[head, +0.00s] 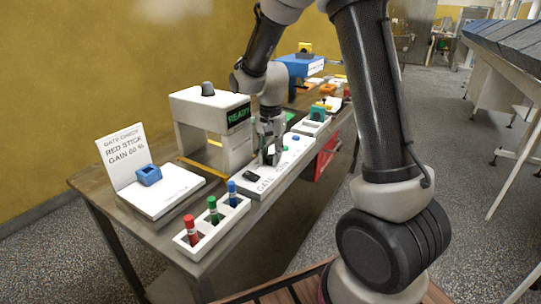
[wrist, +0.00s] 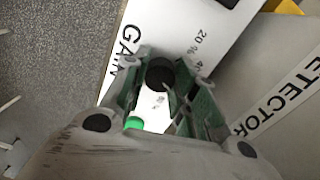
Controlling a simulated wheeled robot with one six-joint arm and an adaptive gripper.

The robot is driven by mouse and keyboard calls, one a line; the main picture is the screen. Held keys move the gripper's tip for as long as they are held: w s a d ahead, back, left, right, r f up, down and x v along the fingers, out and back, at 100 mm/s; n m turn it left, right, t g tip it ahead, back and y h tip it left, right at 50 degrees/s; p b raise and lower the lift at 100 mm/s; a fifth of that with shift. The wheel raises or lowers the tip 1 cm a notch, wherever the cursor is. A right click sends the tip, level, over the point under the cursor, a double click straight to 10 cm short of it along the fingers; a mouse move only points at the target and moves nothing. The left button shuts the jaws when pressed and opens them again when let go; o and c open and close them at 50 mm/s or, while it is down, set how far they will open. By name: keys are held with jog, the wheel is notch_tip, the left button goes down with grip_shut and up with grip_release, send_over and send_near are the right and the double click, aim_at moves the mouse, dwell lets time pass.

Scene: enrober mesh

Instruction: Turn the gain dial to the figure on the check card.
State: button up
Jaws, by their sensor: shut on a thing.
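The check card (head: 126,155) stands upright at the left of the bench and reads "GATE CHECK, RED STICK, GAIN", with a figure that looks like 60 %. The white control panel (head: 258,187) lies along the bench's front edge. My gripper (head: 268,158) reaches down over it. In the wrist view my gripper (wrist: 163,88) is shut on the dark round gain dial (wrist: 160,72), a finger on either side. Scale marks "20 %" and part of a "40" show beside it. The dial's pointer is hidden or too dark to read.
The white detector (head: 208,118) with a green "READY" display stands behind the panel. A rack (head: 215,230) of red, green and blue sticks stands in front. A blue block (head: 148,175) sits on a white stand. A green button (wrist: 133,123) is close to my fingers.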

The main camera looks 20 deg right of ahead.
aim_at(270, 157)
jog(key=o, duration=1.1)
jog(key=shift+c, duration=0.2)
notch_tip(270, 157, up, 12)
